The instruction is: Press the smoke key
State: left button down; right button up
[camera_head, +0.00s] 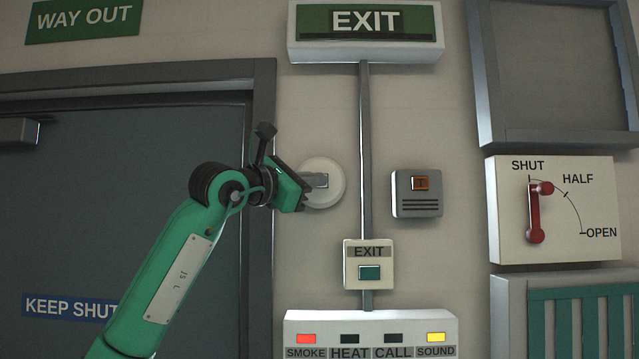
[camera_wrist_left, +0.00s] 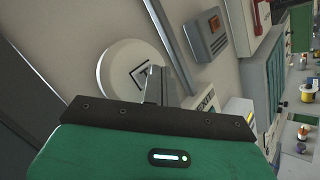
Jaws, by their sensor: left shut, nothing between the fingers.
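A white panel (camera_head: 371,327) at the bottom of the head view has a row marked SMOKE, HEAT, CALL and SOUND. My left gripper (camera_head: 322,181) is shut and empty, up and to the right of the SMOKE rectangle. Its fingertips are in front of a round white disc (camera_head: 324,196) on the wall; I cannot tell whether they touch it. My right gripper is not in view.
A small EXIT box (camera_head: 369,280) with a green button is above the panel, on a vertical conduit (camera_head: 365,150). A grey box (camera_head: 417,205) with an orange window is right of the disc. A dark door (camera_head: 110,220) stands left, a red-lever plate (camera_head: 570,215) right.

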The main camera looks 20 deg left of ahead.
pick_arm(q)
jog(key=s+b, duration=0.1)
jog(key=s, duration=0.1)
jog(key=s+d+b, duration=0.1)
jog(key=s+b, duration=0.1)
jog(key=shift+s+d, duration=0.2)
jog(key=shift+s, duration=0.2)
dwell(0.6)
